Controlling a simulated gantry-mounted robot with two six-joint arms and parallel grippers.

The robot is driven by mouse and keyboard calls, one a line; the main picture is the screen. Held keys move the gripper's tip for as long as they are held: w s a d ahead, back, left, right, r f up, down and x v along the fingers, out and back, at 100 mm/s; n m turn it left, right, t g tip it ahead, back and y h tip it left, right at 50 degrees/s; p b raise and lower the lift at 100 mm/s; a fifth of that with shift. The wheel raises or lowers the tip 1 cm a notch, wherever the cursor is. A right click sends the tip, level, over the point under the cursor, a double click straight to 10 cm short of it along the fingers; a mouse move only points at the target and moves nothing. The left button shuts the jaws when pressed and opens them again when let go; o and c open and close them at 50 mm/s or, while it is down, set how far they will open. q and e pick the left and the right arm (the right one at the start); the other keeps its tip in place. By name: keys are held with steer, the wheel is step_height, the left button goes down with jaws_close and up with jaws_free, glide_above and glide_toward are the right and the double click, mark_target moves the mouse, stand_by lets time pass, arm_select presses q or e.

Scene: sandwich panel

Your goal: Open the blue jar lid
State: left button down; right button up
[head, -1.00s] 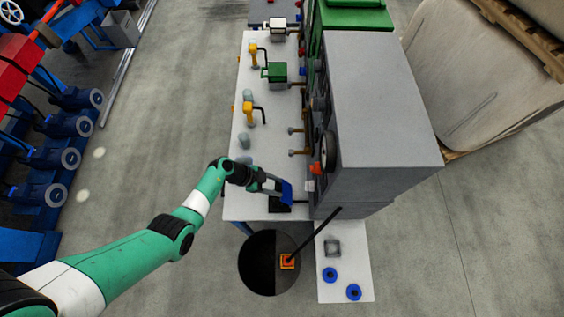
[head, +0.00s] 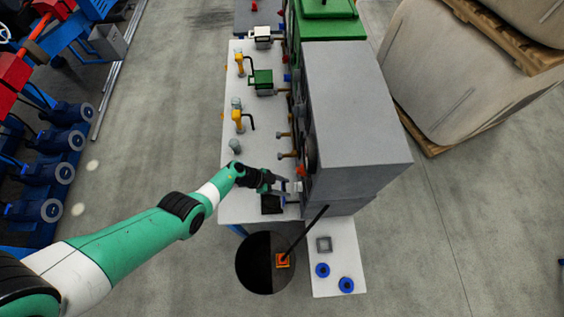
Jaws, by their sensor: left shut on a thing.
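My left gripper (head: 281,187) is over the near end of the white table, by the grey cabinet. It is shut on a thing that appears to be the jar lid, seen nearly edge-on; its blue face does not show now. Just below the gripper in the picture is a dark square opening (head: 271,205), uncovered, which looks like the jar's mouth. The fingertips are small, and the exact grip is hard to make out. My right gripper is not in view.
The grey cabinet (head: 357,110) stands close to the right of the gripper. Yellow-handled fittings (head: 238,117) and a green box (head: 262,77) stand farther back on the white table (head: 230,190). Two blue rings (head: 322,270) lie on a white board at the front right.

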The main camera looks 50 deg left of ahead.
arm_select(q)
steer(key=shift+c, duration=1.2)
jaws_free()
steer(key=shift+w, duration=0.1)
steer(key=p+v, duration=0.7)
steer(key=v, duration=0.4)
steer(key=shift+s+r, duration=0.2)
steer(key=shift+s, duration=0.05)
steer(key=shift+a, duration=0.1)
